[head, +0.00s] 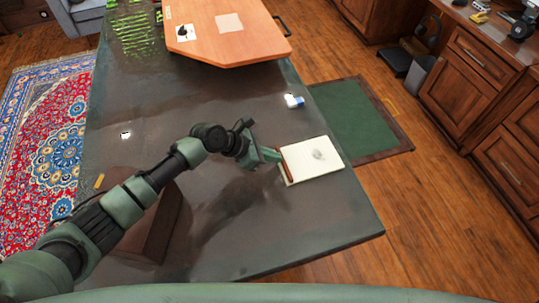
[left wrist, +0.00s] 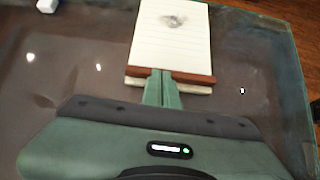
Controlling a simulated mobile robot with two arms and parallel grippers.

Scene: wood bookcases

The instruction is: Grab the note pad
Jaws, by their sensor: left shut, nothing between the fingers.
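The note pad (head: 315,159) lies flat on the dark table, near its right edge. It has cream lined paper with a grey sketch and a reddish-brown binding strip along its left edge in the head view. My left gripper (head: 279,156) is shut and empty, with its fingertips at the binding strip. In the left wrist view, the note pad (left wrist: 170,40) lies straight ahead, and the gripper tips (left wrist: 162,74) overlap the strip. I cannot tell whether they touch it. My right gripper is not in view.
The dark table (head: 240,90) is mostly clear around the pad. A small white and blue object (head: 293,101) lies behind the pad. A brown block (head: 150,220) sits under my left arm. A wooden board (head: 235,45) lies at the far end. Wooden cabinets (head: 470,60) stand right.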

